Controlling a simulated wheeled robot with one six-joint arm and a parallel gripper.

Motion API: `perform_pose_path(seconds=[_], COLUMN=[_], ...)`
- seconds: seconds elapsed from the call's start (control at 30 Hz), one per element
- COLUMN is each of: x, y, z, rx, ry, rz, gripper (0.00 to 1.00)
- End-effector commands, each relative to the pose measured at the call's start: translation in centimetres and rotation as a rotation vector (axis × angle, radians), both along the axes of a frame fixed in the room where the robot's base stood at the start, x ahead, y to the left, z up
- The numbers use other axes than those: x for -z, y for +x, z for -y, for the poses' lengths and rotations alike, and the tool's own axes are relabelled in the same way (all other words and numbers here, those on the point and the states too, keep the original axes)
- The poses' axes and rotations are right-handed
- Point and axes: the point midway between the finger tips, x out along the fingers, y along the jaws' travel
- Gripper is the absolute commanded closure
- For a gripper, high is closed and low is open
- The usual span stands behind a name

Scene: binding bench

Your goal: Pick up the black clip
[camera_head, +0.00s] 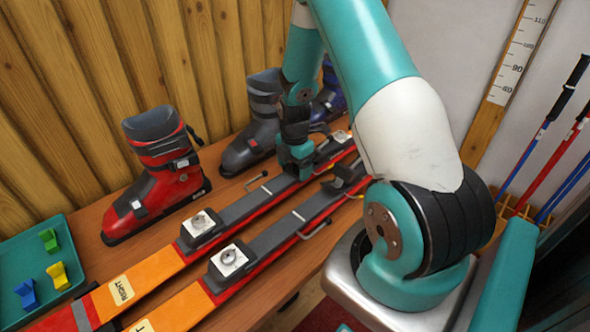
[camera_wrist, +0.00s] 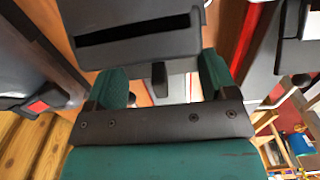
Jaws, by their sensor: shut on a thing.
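My gripper (camera_head: 297,160) is down at the far ski (camera_head: 245,205), just left of its rear binding in the head view. In the wrist view its teal fingers (camera_wrist: 160,88) stand apart on either side of a dark grey piece (camera_wrist: 135,35) with a black slot, and they are shut on it. A small dark stub (camera_wrist: 160,78) shows between the fingers. The arm and gripper hide this piece in the head view. I cannot tell for sure which dark part is the black clip; no separate black clip shows.
A near ski (camera_head: 285,235) lies alongside, with its own dark binding (camera_head: 345,178). A red boot (camera_head: 155,185) and a grey boot (camera_head: 250,130) stand behind. A teal tray (camera_head: 50,245) holds green, yellow and blue clips. Ski poles (camera_head: 545,135) stand at the right.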

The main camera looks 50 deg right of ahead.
Motion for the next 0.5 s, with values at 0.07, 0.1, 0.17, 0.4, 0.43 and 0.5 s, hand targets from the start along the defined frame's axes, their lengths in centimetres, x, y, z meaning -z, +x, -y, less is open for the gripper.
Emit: perform_pose_path(seconds=[0.07,0.1,0.17,0.4,0.43,0.5], x=[0.0,0.0,-0.1,-2.2,-2.7,-4.2], y=[0.0,0.0,0.0,0.0,0.1,0.1], z=[0.0,0.0,0.0,0.0,0.0,0.1], rx=[0.0,0.0,0.0,0.0,0.0,0.0], ry=[0.0,0.0,0.0,-0.001,-0.002,-0.002], rz=[0.0,0.0,0.0,0.002,0.004,0.006], gripper=[0.46,0.46,0.46,0.46,0.46,0.46])
